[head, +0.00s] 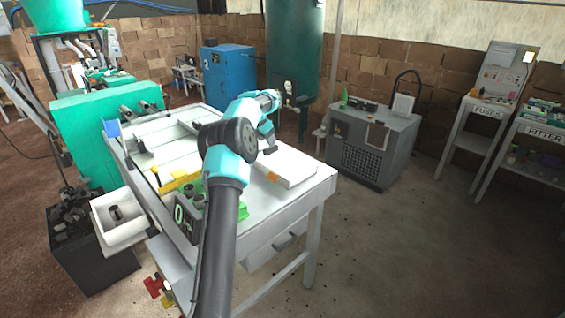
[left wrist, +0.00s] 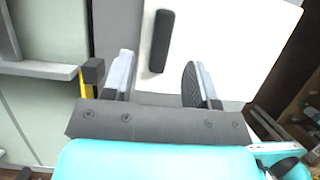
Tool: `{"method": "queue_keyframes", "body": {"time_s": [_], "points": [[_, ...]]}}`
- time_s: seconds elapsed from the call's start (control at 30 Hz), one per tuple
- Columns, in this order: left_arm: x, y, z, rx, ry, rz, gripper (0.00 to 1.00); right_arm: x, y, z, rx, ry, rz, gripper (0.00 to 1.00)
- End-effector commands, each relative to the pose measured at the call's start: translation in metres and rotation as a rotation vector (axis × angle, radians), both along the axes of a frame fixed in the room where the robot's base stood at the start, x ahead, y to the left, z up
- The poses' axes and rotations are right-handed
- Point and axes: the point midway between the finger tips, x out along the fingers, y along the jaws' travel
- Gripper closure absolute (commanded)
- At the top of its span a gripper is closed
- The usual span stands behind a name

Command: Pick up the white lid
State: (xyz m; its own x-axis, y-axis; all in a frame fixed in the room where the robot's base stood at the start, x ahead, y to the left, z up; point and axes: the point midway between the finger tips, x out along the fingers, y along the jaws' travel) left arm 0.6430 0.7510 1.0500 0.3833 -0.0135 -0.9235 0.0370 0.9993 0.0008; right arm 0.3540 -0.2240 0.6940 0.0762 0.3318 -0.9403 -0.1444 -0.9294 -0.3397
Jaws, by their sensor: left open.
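The white lid (head: 297,168) lies flat on the right part of the workbench in the head view. In the left wrist view, the lid (left wrist: 220,45) fills the upper middle and right, with a dark bar-shaped handle (left wrist: 161,40) on top. My left gripper (head: 270,145) is over the lid's far left side in the head view. In the left wrist view its two fingers (left wrist: 160,62) are spread apart and empty, with the handle's lower end in line with the gap. Whether the fingers touch the lid cannot be told. My right gripper is not in view.
The workbench (head: 265,232) also carries yellow (head: 180,180) and green items and a dark display (head: 187,217) at its left front. A white bin (head: 118,238) stands left of it. A grey cabinet (head: 370,145) stands behind right. Open floor lies to the right.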

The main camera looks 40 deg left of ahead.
Motion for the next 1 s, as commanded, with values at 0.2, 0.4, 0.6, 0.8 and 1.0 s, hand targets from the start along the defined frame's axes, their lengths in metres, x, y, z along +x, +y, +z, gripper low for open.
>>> {"method": "queue_keyframes", "body": {"time_s": [0.2,0.4,0.6,0.8,1.0], "points": [[0.009,-0.002,-0.027,-0.002,0.003,-0.001,0.47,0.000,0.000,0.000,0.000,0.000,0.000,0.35],[0.016,-0.002,-0.045,-0.001,0.001,0.000,0.47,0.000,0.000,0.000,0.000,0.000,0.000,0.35],[0.017,-0.002,-0.045,-0.001,0.001,0.000,0.47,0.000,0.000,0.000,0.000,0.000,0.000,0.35],[0.017,-0.002,-0.045,-0.001,0.001,0.000,0.47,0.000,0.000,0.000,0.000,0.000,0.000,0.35],[0.017,-0.002,-0.045,-0.001,0.001,0.000,0.57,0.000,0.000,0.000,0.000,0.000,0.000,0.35]]}}
